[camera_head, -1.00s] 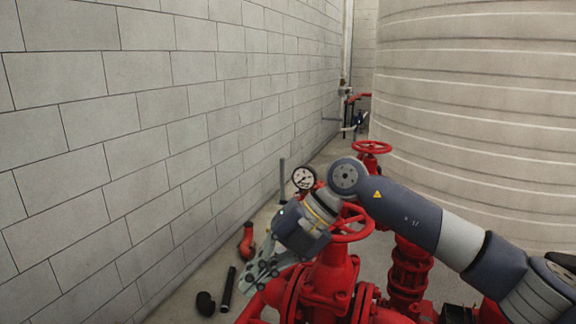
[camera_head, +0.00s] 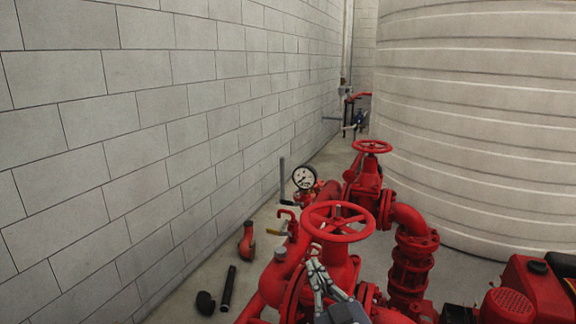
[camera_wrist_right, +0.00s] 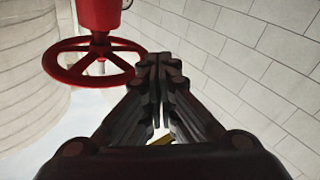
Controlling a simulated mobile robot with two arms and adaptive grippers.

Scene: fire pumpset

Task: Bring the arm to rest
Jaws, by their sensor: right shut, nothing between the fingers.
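My right gripper (camera_head: 318,268) shows at the bottom of the head view, in front of the red pump pipework and below the near red handwheel (camera_head: 339,222). Its fingers point up and a little left, and they are shut with nothing between them. In the right wrist view the shut fingers (camera_wrist_right: 159,66) fill the middle. A red handwheel (camera_wrist_right: 95,62) stands to their left there, apart from them as far as I can tell. Most of the right arm is out of the head view. My left gripper is not in view.
A far handwheel (camera_head: 372,147), a pressure gauge (camera_head: 304,177) and red pipes surround the gripper. A block wall (camera_head: 150,130) runs along the left, and a large ribbed tank (camera_head: 480,120) stands at the right. A black pipe piece (camera_head: 228,289) lies on the floor.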

